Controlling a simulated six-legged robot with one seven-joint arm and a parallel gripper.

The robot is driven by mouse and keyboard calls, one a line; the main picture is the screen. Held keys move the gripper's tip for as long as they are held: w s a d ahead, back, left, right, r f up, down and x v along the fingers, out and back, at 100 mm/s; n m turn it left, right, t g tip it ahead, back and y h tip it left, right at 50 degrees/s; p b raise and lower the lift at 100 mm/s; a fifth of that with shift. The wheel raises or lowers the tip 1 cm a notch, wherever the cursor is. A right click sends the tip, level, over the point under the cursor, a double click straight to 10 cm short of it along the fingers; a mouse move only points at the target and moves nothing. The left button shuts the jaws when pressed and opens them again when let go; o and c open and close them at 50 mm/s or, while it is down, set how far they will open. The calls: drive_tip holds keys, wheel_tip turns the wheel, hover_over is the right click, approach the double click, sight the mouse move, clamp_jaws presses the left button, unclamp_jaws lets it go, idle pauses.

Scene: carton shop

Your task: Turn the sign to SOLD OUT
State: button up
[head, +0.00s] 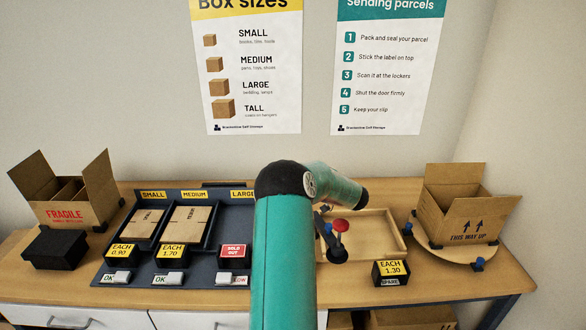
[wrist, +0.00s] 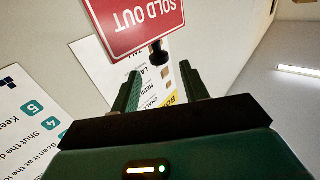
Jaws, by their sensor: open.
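A red SOLD OUT sign (head: 233,251) stands at the right of the row of price signs in the head view, below the LARGE label, its red face turned to me. In the wrist view a red SOLD OUT sign (wrist: 135,22) shows upside down and close, cut by the top edge. A black knob (wrist: 158,52) sits at its edge. My gripper (wrist: 160,72) is open and empty, with the knob just beyond and between its fingertips, seemingly apart from them. In the head view my arm hides the gripper.
Yellow signs EACH 0.90 (head: 120,253) and EACH 1.70 (head: 171,256) stand left of it. A spare EACH 1.30 sign (head: 391,271) stands right. A wooden tray (head: 376,251), a red-knobbed tool (head: 340,226) and cartons (head: 462,216) are also on the bench.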

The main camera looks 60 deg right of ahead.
drive_tip(key=v, duration=0.8)
drive_tip(key=shift+s+a, duration=0.1)
